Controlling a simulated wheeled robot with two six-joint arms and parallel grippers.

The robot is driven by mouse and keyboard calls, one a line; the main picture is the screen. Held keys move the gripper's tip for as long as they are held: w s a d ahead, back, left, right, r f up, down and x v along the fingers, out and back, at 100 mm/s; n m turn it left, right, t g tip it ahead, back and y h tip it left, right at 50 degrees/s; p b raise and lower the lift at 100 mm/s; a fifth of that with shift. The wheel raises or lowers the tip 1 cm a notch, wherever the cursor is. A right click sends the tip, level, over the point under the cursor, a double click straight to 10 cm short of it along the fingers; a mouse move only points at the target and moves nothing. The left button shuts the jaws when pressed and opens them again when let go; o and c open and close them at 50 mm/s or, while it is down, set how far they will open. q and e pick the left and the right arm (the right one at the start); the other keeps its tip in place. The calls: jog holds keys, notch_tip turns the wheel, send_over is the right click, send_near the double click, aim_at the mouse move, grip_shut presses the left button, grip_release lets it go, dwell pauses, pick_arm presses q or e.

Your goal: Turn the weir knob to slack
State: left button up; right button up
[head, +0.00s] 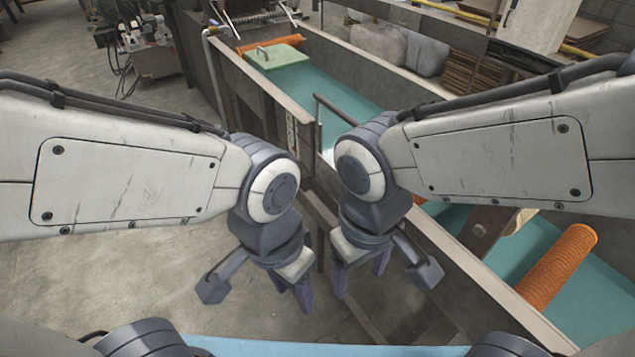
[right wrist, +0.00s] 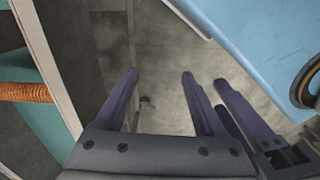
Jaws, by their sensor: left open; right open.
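I cannot make out a weir knob for certain in either view. My left gripper (head: 293,293) is open and empty, pointing down left of centre. My right gripper (head: 360,283) is open and empty, close beside the left one, near the channel's near wall. The right gripper's open fingers (right wrist: 160,76) also show in the right wrist view, with bare floor beyond them. My arms hide part of the channel.
A long channel with teal water (head: 325,88) runs diagonally past my right arm. Orange ribbed tubes (head: 558,262) lie across it, and a green lid (head: 274,57) sits at its far end. A metal rail (head: 335,110) rises from the wall. The concrete floor (head: 150,285) at left is clear.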

jog(key=w+a+f+m+t+h+b, duration=0.1)
jog(key=w+f+m+t+h+b, duration=0.15)
jog(key=w+f+b, duration=0.4)
jog(key=w+f+m+t+h+b, duration=0.2)
jog(key=w+f+m+h+b, duration=0.2)
jog(key=w+b, duration=0.6)
jog(key=w+a+f+m+t+h+b, duration=0.2)
jog(key=w+a+m+t+h+b, duration=0.55)
jog(key=m+b, duration=0.6)
pick_arm(q)
notch_tip(320, 180, down, 36)
jog(key=b, duration=0.3)
jog(key=shift+r, duration=0.2)
pick_arm(e)
jog(key=w+d+n+g, duration=0.1)
jog(key=w+d, duration=0.6)
jog(key=w, duration=0.1)
jog(key=shift+w+r+n+g, duration=0.25)
jog(key=shift+r+n+g, duration=0.05)
jog(key=shift+r+n, duration=0.1)
grip_shut()
